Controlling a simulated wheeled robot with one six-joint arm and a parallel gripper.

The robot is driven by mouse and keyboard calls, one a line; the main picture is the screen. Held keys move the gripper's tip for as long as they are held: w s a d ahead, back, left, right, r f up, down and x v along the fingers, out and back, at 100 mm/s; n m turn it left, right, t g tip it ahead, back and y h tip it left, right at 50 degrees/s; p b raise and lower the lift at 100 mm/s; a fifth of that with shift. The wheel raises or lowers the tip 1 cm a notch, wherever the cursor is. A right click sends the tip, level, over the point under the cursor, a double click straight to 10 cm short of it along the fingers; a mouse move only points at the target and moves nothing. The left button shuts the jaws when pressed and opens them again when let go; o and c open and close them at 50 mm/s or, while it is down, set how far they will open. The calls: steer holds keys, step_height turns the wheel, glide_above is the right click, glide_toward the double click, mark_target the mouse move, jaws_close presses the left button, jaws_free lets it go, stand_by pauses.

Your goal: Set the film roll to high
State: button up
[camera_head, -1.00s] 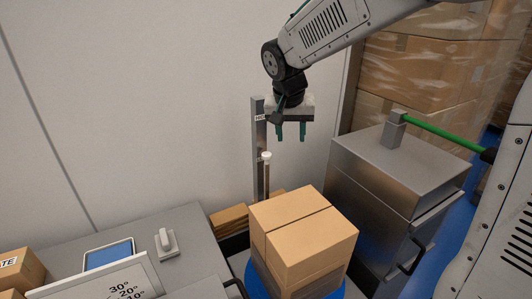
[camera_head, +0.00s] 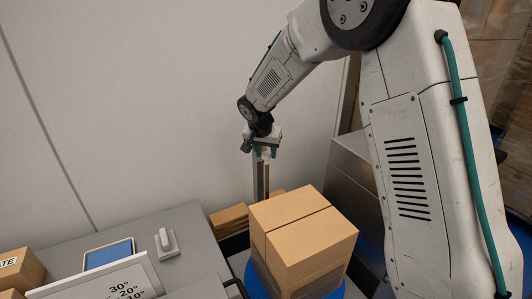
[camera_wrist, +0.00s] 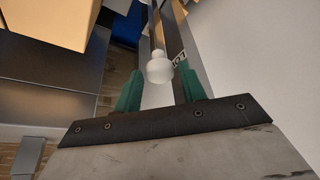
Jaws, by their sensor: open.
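A white round-topped knob (camera_wrist: 159,67) on a thin rod shows in the wrist view, beside an upright metal post (camera_wrist: 178,32) with a small label (camera_wrist: 180,58) that I cannot read clearly. No part is plainly marked as the film roll. My gripper (camera_wrist: 160,90) is open, with the knob seen between its two green fingers; I cannot tell whether either finger touches it. In the head view my gripper (camera_head: 263,153) is above and in front of the post (camera_head: 261,182), hiding its upper part and the knob.
A cardboard box (camera_head: 302,230) stands close in front of the post on a blue base. A grey counter (camera_head: 195,225) with a lever switch (camera_head: 165,241) and a blue-screened panel (camera_head: 109,254) is on the left. A metal cabinet (camera_head: 347,185) stands right, partly behind my arm.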

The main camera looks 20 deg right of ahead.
steer(key=shift+w+d+f, duration=0.1)
steer(key=shift+f, duration=0.25)
jaws_close()
step_height(320, 180, up, 16)
steer(key=shift+f, duration=0.2)
steer(key=shift+w+r, duration=0.1)
jaws_free()
steer(key=v, duration=0.7)
steer(key=shift+s+r, duration=0.25)
